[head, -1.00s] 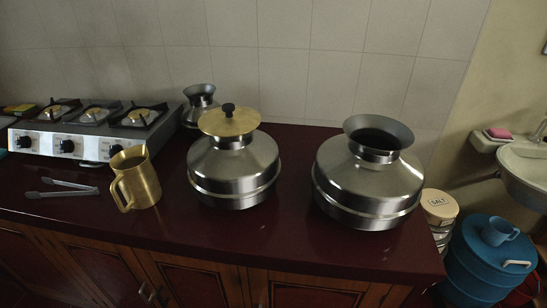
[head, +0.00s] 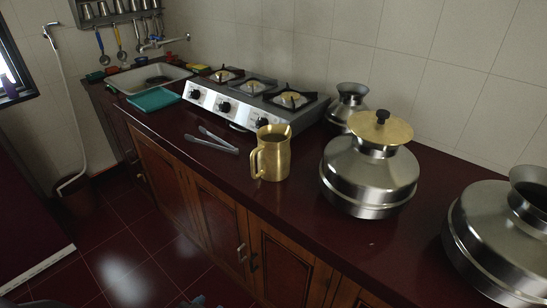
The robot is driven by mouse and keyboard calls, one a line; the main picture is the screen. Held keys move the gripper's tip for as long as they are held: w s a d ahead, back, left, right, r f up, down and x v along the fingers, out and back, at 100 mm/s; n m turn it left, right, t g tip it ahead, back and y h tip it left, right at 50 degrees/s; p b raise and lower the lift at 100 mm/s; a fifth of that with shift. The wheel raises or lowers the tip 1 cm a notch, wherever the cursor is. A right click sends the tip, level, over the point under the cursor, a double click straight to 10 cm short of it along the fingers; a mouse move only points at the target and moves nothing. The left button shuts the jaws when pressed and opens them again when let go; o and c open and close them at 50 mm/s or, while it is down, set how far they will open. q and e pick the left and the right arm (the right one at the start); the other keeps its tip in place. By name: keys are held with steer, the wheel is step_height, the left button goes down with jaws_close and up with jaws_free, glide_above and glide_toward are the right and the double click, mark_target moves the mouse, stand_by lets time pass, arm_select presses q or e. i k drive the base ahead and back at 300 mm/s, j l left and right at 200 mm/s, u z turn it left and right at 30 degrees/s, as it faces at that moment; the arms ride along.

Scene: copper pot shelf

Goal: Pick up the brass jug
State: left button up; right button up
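The brass jug (head: 272,154) stands upright on the dark red counter (head: 225,165), near its front edge. Its handle is on the left side and its open mouth faces up. It stands between the metal tongs (head: 212,140) on the left and a steel pot with a brass lid (head: 370,172) on the right, apart from both. Neither of my grippers can be made out in the head view, and nothing touches the jug.
A gas stove (head: 250,98) stands behind the jug. A smaller steel pot (head: 349,103) stands at the back, and a large steel pot (head: 495,235) at the right edge. A sink (head: 150,80) and teal tray (head: 154,99) lie far left. The tiled floor (head: 135,255) before the cabinets looks clear.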

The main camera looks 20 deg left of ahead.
mark_target(272, 152)
steer(key=i+j+z, duration=0.1)
steer(key=j, duration=0.3)
steer(key=i+j+z, duration=0.1)
steer(key=j, duration=0.25)
steer(key=i+j+z, duration=0.1)
steer(key=j, duration=0.3)
steer(key=i+j+z, duration=0.1)
steer(key=j, duration=0.3)
